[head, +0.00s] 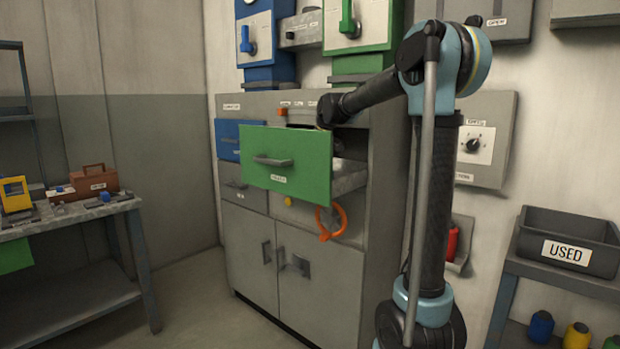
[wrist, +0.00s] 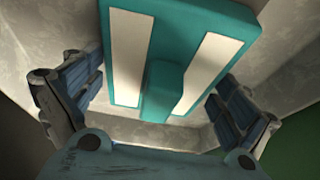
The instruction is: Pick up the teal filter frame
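The teal filter frame (wrist: 189,15) shows in the wrist view, a flat teal piece with two pale panels and a raised teal block or grip (wrist: 160,92) along its middle. It lies inside a grey-walled drawer. My gripper (wrist: 157,88) is open, with one blue-padded finger on each side of the raised block. Both fingers look apart from the block. In the head view my arm reaches over the open green-fronted drawer (head: 288,172); the fingertips and the frame are hidden there.
The drawer's pale walls (wrist: 280,75) are close around my fingers. An orange valve wheel (head: 325,222) sits below the drawer on the grey cabinet (head: 250,215). Blue and green units stand above. A USED bin (head: 570,232) is at right, a workbench (head: 70,215) at left.

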